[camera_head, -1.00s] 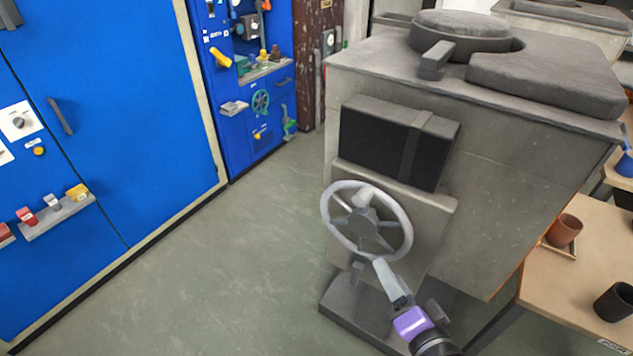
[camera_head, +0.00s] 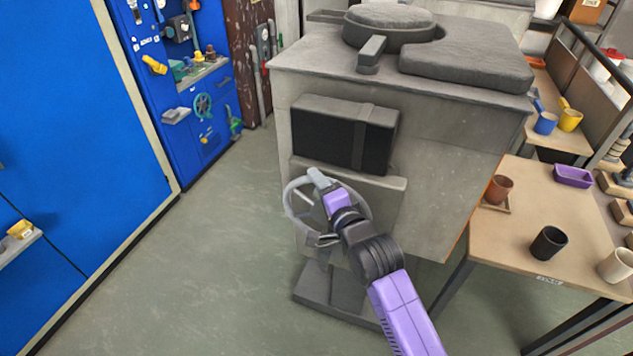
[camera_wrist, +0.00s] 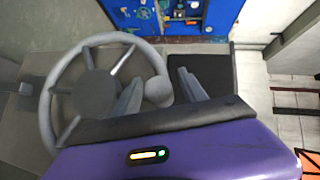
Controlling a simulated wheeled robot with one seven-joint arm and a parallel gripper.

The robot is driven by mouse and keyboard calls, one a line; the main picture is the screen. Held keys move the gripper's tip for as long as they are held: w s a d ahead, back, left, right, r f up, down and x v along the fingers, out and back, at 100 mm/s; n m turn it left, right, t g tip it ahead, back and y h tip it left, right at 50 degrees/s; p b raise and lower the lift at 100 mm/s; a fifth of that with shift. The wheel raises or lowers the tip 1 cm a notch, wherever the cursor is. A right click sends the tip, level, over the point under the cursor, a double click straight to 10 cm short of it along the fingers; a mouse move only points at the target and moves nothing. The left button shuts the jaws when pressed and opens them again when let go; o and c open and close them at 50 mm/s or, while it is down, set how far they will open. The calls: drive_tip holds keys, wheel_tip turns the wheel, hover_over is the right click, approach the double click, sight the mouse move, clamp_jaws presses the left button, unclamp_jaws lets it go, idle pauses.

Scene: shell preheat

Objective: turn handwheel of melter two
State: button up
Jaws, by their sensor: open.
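The handwheel (camera_head: 289,207) is a light grey ring with spokes on the front of a grey boxy melter (camera_head: 450,140). Nothing legible shows which melter it is. My gripper (camera_head: 318,181) reaches over the wheel's upper part and hides some of the rim and hub. In the wrist view, the handwheel (camera_wrist: 47,98) shows with its dark hub, spokes and a round knob at the right of the rim. My gripper (camera_wrist: 160,84) is open there, with one finger on each side of the knob. I cannot tell whether the fingers touch it.
A dark box panel (camera_head: 330,133) sits just above the wheel. A wooden table (camera_head: 500,240) with a brown cup (camera_head: 498,189) and a black cup (camera_head: 548,243) stands to the right. Blue cabinets (camera_head: 75,130) line the left. The floor (camera_head: 190,270) between is clear.

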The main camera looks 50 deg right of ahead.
drive_tip(key=shift+w+d+f, duration=0.1)
drive_tip(key=shift+w+d, duration=0.15)
drive_tip(key=shift+w, duration=0.2)
clamp_jaws()
idle(1.2)
